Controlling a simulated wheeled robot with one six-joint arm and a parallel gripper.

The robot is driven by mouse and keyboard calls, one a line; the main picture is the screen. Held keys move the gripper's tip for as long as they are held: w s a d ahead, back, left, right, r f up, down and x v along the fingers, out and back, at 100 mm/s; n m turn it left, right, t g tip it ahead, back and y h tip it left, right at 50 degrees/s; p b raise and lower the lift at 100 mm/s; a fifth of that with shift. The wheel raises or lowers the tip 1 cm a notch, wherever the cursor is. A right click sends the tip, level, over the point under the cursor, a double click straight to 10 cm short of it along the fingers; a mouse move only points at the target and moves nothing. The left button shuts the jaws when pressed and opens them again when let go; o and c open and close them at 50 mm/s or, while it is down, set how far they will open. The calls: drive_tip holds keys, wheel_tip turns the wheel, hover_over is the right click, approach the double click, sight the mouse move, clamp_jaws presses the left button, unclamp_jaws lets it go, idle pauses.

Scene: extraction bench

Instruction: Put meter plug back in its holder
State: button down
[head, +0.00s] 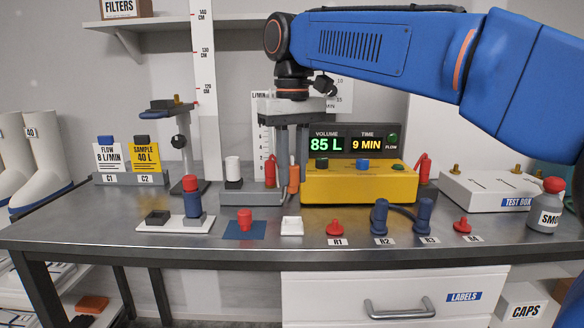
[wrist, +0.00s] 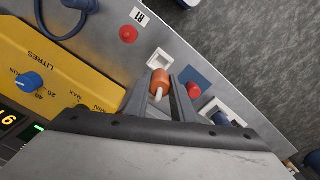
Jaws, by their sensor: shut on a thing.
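An orange plug (head: 293,178), likely the meter plug, is held upright between the fingertips of my gripper (head: 291,155). In the wrist view the orange plug (wrist: 159,80) shows a pale curved piece on it, between the two grey fingers (wrist: 168,92). My gripper is shut on it and points down, above the bench. A small white square holder (head: 292,226) lies at the bench front, below and in front of the plug. The white holder (wrist: 159,60) looks empty in the wrist view. Which holder belongs to the plug is not labelled.
A grey meter base (head: 252,198) stands left of the plug, a yellow box (head: 358,184) right. A red plug (head: 244,217) sits on a blue mat (head: 232,234). Red R1 (head: 334,227) and blue R2 (head: 379,215) line the front. A white tray (head: 163,224) is further left.

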sight(292, 192)
drive_tip(key=shift+f, duration=2.85)
drive_tip(key=shift+f, duration=1.25)
drive_tip(key=c, duration=1.4)
unclamp_jaws()
drive_tip(key=shift+c, duration=0.2)
drive_tip(key=shift+r, duration=0.1)
wheel_tip(292, 192, up, 17)
drive_tip(key=shift+r, duration=0.1)
drive_tip(key=shift+s, duration=0.1)
